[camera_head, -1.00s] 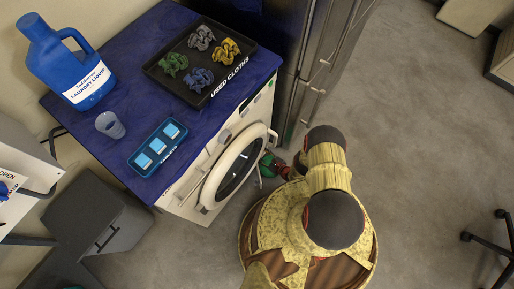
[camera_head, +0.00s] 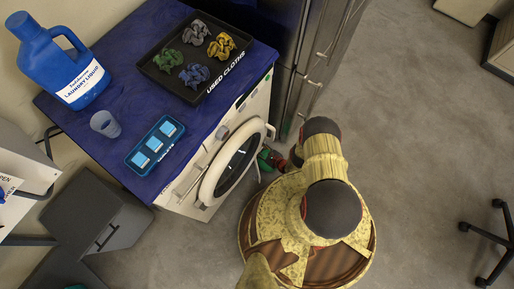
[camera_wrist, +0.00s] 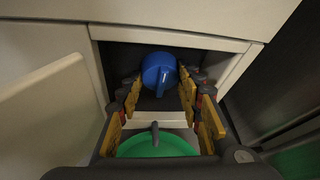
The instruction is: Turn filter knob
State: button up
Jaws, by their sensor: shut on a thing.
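The blue filter knob (camera_wrist: 160,68) sits in a dark recess in the lower front of the white washing machine (camera_head: 193,190), seen in the wrist view. My gripper (camera_wrist: 160,86) reaches into that recess, its yellow-padded fingers on either side of the knob and shut on it. The knob's raised ridge points towards the upper right. In the head view the gripper is mostly hidden low beside the machine, and the knob is out of sight.
A green round thing (camera_wrist: 157,147) lies below the recess, partly hidden by my gripper. A steel cabinet (camera_head: 310,75) is close on the right. Open floor (camera_head: 425,130) lies further right.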

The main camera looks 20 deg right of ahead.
dwell(0.3)
jog(key=m+y, duration=0.1)
jog(key=m+g, duration=0.1)
jog(key=m, duration=0.1)
jog(key=shift+w+d+g+y, duration=0.1)
jog(key=shift+d+g+y, duration=0.05)
jog(key=shift+g+y, duration=0.2)
jog(key=shift+m+g+y, duration=0.55)
jog(key=shift+m+y, duration=0.4)
jog(key=shift+m, duration=0.45)
jog(key=o, duration=0.8)
jog(key=v, duration=1.2)
jog(key=shift+o, duration=0.2)
